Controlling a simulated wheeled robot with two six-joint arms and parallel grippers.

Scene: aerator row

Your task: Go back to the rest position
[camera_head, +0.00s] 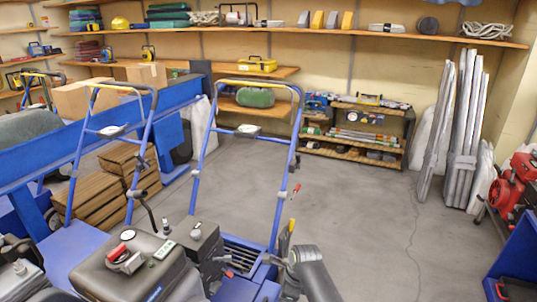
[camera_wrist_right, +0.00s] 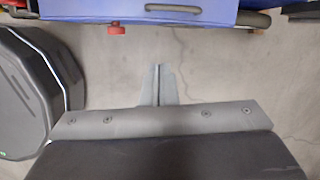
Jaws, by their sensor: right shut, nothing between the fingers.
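My right gripper (camera_wrist_right: 158,85) shows in the right wrist view with its two thin grey fingers together and nothing between them. It is over bare concrete floor, apart from the blue machine body (camera_wrist_right: 200,12) at the top of that view. In the head view, a grey link of my right arm comes in at the bottom, right of the nearest aerator; the right gripper itself is not visible there. The aerator has a blue tube handle (camera_head: 207,130), a dark tank (camera_head: 128,270) and a grey engine area. My left gripper is not in view.
More blue handles (camera_head: 82,135) stand in a row to the left. Grey floor (camera_head: 370,220) is clear at centre right. Long grey bundles (camera_head: 465,130) lean at the right wall. A red machine (camera_head: 512,185) and a blue bin (camera_head: 515,250) are at the right edge.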

